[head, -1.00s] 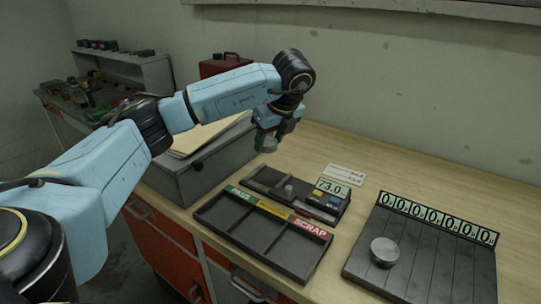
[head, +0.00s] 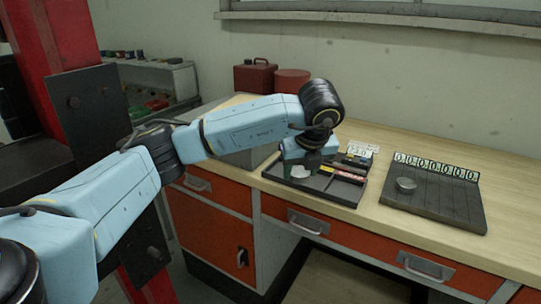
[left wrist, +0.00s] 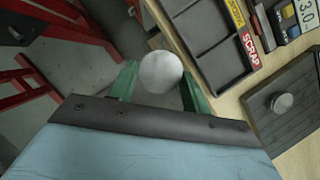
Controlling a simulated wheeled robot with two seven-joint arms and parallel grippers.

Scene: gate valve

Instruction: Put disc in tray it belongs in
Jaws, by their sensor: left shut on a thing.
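My left gripper (head: 301,168) is shut on a pale round metal disc (head: 298,172). In the left wrist view the disc (left wrist: 160,72) sits between the two green fingers. The dark sorting tray (head: 340,191) has compartments labelled green, yellow and red; the red label reads SCRAP. In the head view the disc overlaps the tray's left, green-labelled end, which my gripper partly hides. In the left wrist view the disc appears beside the tray (left wrist: 212,35), against the floor. Its height above the tray is unclear. My right gripper is out of view.
A gauge (head: 358,152) with a small display stands behind the tray. To the right, a dark grooved board (head: 437,200) carries a row of zero displays and another metal disc (head: 406,184). Wooden bench top is clear between tray and board. A red can (head: 254,77) stands behind.

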